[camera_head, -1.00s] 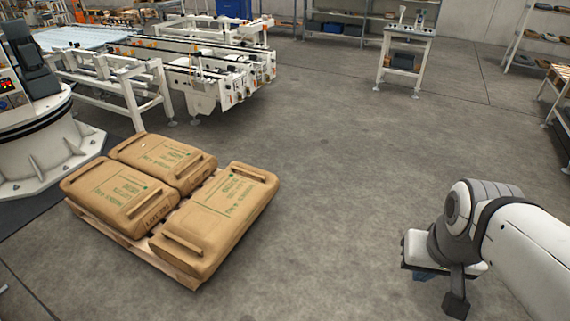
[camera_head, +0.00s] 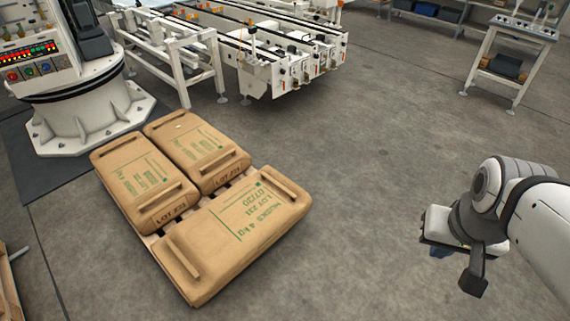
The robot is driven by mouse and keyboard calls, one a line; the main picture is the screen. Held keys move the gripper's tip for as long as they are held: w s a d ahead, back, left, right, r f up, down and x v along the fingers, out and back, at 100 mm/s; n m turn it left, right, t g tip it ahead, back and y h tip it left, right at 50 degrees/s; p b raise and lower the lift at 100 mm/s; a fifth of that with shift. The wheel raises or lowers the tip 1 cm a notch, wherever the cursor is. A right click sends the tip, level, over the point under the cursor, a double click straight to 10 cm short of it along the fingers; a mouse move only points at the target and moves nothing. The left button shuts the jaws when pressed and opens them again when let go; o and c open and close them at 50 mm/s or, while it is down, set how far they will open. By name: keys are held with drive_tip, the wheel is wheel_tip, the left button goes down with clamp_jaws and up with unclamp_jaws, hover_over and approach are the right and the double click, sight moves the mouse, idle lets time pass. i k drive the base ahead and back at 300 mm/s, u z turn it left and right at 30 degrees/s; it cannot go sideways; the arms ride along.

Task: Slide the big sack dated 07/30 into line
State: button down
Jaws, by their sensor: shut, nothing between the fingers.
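Three brown sacks lie flat on a low wooden pallet (camera_head: 151,240) at left. The big sack (camera_head: 235,235) lies along the near right side, with a raised bar at each end. Pallet slats show in a gap between the big and far sacks. My gripper (camera_head: 472,285) is at lower right, shut and empty, well apart from the sacks; my wrist partly hides it.
A white machine base (camera_head: 90,115) stands close behind the pallet at left. A conveyor (camera_head: 290,60) ends behind it. A white stand (camera_head: 505,60) is at upper right. Wooden edges (camera_head: 10,285) show at lower left. The floor between the pallet and my arm is clear.

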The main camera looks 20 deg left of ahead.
sight(259, 209)
drive_tip(key=u, duration=0.75)
drive_tip(key=i, duration=1)
drive_tip(key=u, duration=0.8)
drive_tip(key=k, duration=0.7)
drive_tip(key=u, duration=0.15)
drive_tip(key=i, duration=0.8)
drive_tip(key=z, duration=0.1)
